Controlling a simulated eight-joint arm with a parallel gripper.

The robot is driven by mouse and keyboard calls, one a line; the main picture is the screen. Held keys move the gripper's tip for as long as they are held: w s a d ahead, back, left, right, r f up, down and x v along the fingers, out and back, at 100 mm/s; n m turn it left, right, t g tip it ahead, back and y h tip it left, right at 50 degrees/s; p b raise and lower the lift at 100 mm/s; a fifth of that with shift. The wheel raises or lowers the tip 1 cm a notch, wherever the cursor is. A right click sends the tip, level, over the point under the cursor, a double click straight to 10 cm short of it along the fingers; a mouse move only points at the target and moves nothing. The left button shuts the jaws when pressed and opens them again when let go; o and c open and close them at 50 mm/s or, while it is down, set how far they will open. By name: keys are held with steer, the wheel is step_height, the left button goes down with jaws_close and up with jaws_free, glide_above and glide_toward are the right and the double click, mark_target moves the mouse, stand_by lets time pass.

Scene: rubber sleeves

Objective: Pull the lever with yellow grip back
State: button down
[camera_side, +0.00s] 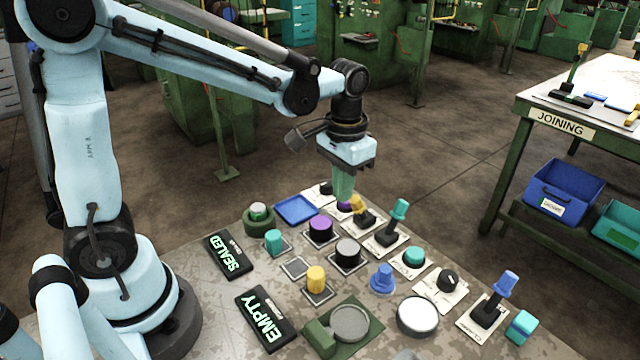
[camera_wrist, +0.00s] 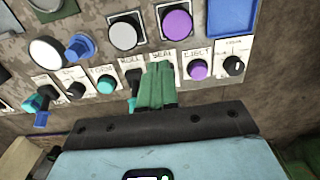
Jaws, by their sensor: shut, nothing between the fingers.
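The lever with the yellow grip (camera_side: 357,205) stands on a white plate on the bench, at the far side of the panel in the side view. My gripper (camera_side: 344,194) is shut and empty, pointing down with its green fingers just left of the yellow grip. I cannot tell whether they touch. In the wrist view my gripper (camera_wrist: 159,72) is shut over the SEAL plate, and the yellow grip is hidden behind the fingers. A lever with a teal grip (camera_side: 399,209) stands just right of the yellow one.
A small purple button (camera_side: 345,207) lies by my fingertips, also seen in the wrist view (camera_wrist: 197,70). A blue tray (camera_side: 295,209) lies to the left. A lever with a blue grip (camera_side: 503,283) stands far right. Several buttons and knobs crowd the bench; above it is clear.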

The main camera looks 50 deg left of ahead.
mark_target(359, 207)
steer(key=shift+f, duration=2.1)
steer(key=shift+w, duration=0.2)
